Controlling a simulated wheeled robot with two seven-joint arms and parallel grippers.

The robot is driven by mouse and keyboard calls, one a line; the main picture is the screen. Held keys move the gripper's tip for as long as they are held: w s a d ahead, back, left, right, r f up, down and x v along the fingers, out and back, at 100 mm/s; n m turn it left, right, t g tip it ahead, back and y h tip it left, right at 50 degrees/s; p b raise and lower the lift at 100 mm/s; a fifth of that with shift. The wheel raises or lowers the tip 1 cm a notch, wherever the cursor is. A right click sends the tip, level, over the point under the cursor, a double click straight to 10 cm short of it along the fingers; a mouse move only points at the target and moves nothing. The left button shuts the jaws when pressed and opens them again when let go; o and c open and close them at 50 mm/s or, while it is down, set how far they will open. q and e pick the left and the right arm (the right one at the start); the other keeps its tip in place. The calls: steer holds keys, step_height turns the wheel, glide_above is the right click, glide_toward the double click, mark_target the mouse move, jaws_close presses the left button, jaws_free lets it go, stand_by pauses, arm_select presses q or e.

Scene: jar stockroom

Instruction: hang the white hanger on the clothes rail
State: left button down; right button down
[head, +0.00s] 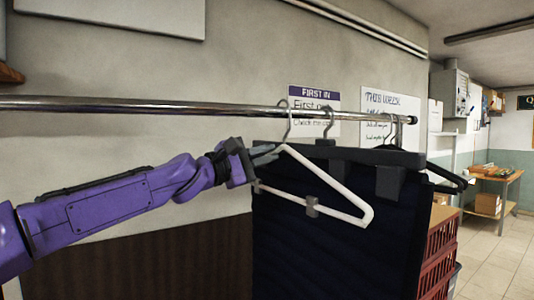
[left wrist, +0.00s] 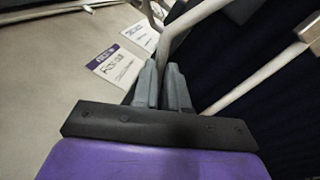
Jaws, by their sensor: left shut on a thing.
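The white hanger (head: 330,182) is in the head view, right of the middle, with its triangle hanging down and to the right of my left gripper. My left gripper (head: 274,150) is shut on the hanger near its neck. The hanger's metal hook rises to the clothes rail (head: 180,105) and its top shows at rail height; I cannot tell whether it bears on the rail. In the left wrist view the fingers (left wrist: 163,88) close around the white hanger (left wrist: 185,25). My right gripper is not in view.
A dark hanger (head: 330,150) with dark navy cloth (head: 320,250) hangs on the rail just behind the white hanger. More dark hangers (head: 445,175) are at the rail's right end. Red crates (head: 440,240) stand at the right. The rail's left part is bare.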

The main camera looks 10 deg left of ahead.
arm_select(q)
steer(key=shift+f, duration=0.35)
steer(key=c, duration=1.1)
jaws_free()
steer(key=shift+s, duration=0.1)
